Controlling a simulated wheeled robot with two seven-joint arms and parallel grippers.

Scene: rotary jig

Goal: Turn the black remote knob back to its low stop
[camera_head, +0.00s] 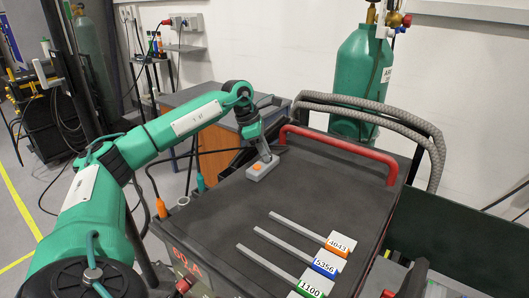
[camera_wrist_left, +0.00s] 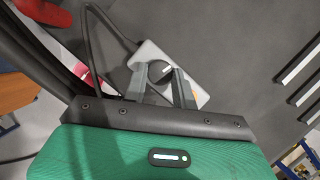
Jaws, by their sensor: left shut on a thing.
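The remote (camera_head: 259,171) is a small light grey box with an orange button, lying on the dark top of the machine in the head view. In the left wrist view the remote (camera_wrist_left: 147,49) bears the black knob (camera_wrist_left: 159,70), which has a white pointer line tilted up to the right. My left gripper (camera_head: 265,157) reaches down onto the remote. In the left wrist view the fingers of my left gripper (camera_wrist_left: 160,82) stand on either side of the knob and are shut on it. The knob is hidden in the head view. My right gripper does not show.
A red handle bar (camera_head: 340,148) crosses the far side of the machine top (camera_head: 220,212). Three grey rods with coloured tags (camera_head: 340,244) lie on the right. A black cable (camera_wrist_left: 100,25) runs from the remote. A green gas cylinder (camera_head: 361,75) stands behind.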

